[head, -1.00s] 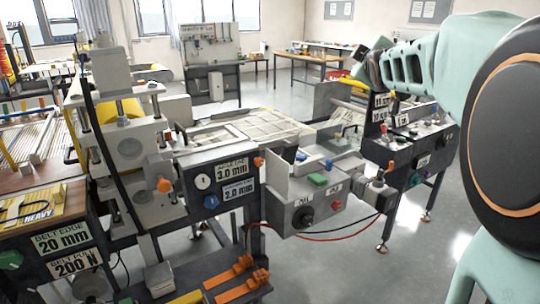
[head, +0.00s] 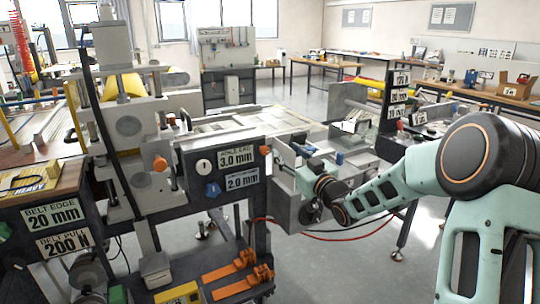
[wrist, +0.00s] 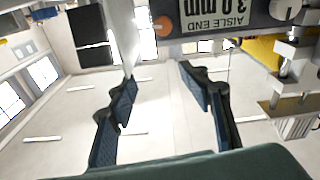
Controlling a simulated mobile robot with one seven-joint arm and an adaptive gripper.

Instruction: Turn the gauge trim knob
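A dark machine panel (head: 225,200) carries a round white gauge (head: 203,166), a blue knob (head: 212,190) below it and an orange knob (head: 265,150) at its right end. I cannot tell by label which knob is the gauge trim knob. In the upside-down wrist view the orange knob (wrist: 163,26), the "3.0 mm" plate (wrist: 223,14) and part of the gauge (wrist: 287,10) show at the top; the blue knob does not show. My gripper (wrist: 158,82) is open and empty, apart from the panel. In the head view it is right of the panel, its fingers hard to make out.
Another orange knob (head: 160,163) sits on the roller stand at left. Orange clamps (head: 240,272) lie on the low shelf. A grey control box (head: 292,205) is partly hidden behind my arm, with red and black cables below. The floor in front is clear.

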